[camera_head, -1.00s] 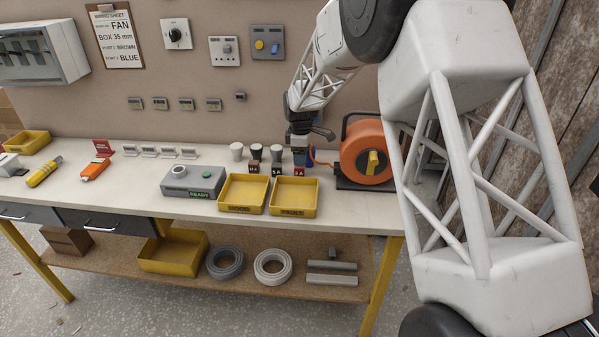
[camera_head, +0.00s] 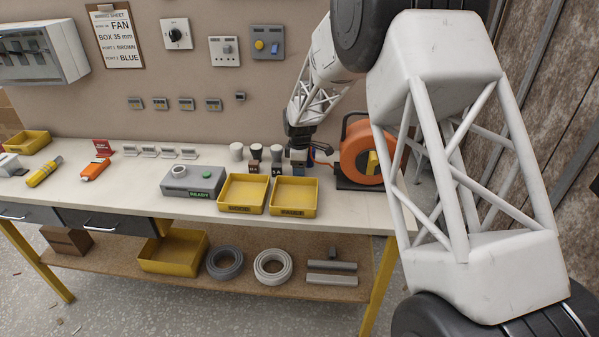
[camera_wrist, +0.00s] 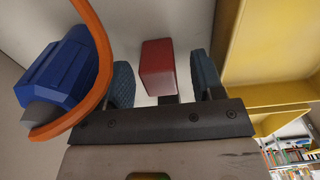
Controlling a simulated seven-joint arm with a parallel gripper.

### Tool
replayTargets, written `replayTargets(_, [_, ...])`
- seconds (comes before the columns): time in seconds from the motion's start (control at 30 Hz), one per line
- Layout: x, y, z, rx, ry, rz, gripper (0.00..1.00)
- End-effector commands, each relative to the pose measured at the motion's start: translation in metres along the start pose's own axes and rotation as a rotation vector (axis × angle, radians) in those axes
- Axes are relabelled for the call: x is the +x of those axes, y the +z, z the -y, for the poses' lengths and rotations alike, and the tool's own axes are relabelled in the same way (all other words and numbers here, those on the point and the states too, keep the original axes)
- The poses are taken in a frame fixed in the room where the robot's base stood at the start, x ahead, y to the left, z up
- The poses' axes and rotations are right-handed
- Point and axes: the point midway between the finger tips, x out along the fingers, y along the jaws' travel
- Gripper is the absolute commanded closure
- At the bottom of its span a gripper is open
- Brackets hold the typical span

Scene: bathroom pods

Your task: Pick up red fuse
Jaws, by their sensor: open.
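In the wrist view the red fuse (camera_wrist: 158,68) is a small red block standing between the two blue-grey pads of my gripper (camera_wrist: 163,85). The pads are apart, with a visible gap on each side of the block. In the head view my gripper (camera_head: 299,160) is low over the back of the workbench, behind the right yellow tray. There it hides the red fuse.
A blue plug (camera_wrist: 60,75) with an orange cable (camera_wrist: 98,45) lies close by one finger. The orange cable reel (camera_head: 362,150) stands just right of my gripper. Yellow trays (camera_head: 243,209) (camera_head: 294,212) are in front.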

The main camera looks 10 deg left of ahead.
Motion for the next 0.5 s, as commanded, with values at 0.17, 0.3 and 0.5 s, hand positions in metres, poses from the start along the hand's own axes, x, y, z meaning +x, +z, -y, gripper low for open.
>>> replayTargets(0.17, [-0.0001, 0.0000, -0.0001, 0.000, 0.000, 0.000, 0.38])
replayTargets(0.3, [-0.0001, 0.0000, 0.0000, 0.000, 0.000, 0.000, 0.51])
replayTargets(0.5, [-0.0001, 0.0000, 0.0000, 0.000, 0.000, 0.000, 0.81])
